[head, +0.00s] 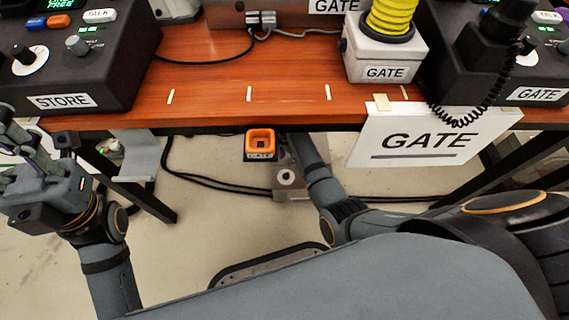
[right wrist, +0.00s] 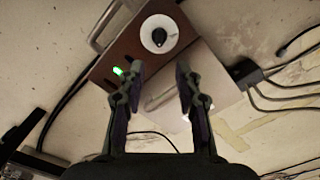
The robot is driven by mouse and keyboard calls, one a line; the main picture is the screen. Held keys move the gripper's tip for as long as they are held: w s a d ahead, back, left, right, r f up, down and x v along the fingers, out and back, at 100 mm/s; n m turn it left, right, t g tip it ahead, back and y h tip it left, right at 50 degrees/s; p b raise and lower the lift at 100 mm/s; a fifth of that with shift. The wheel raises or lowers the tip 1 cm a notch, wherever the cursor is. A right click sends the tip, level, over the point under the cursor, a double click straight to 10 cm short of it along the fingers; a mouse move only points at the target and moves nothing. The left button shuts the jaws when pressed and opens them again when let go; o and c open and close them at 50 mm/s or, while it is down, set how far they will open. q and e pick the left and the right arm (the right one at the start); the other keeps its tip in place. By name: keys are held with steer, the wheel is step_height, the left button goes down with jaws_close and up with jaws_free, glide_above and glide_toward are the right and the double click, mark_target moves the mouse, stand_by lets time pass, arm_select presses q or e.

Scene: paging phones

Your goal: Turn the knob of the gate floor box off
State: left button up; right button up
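In the right wrist view, the box (right wrist: 126,48) has a brown face, a white dial with a black knob (right wrist: 159,37) and a lit green light (right wrist: 118,71). My right gripper (right wrist: 158,72) is open and empty, its fingertips below the knob in the picture and apart from it. The table hides it in the head view. My left gripper (head: 14,150) is at the far left, away from the box; its opening is unclear.
An orange piece labelled GATE (head: 260,145) shows beside the box, just below the table's front edge (head: 225,124). A white GATE sign (head: 432,140) hangs at the right. Black cables (head: 205,182) run along the floor. Bare floor (head: 190,235) lies in front.

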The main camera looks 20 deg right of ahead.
mark_target(287, 173)
step_height(287, 173, down, 10)
steer(key=b, duration=0.6)
steer(key=shift+s+f+b, duration=0.1)
steer(key=shift+f+b, duration=0.1)
steer(key=shift+b, duration=0.1)
jaws_close()
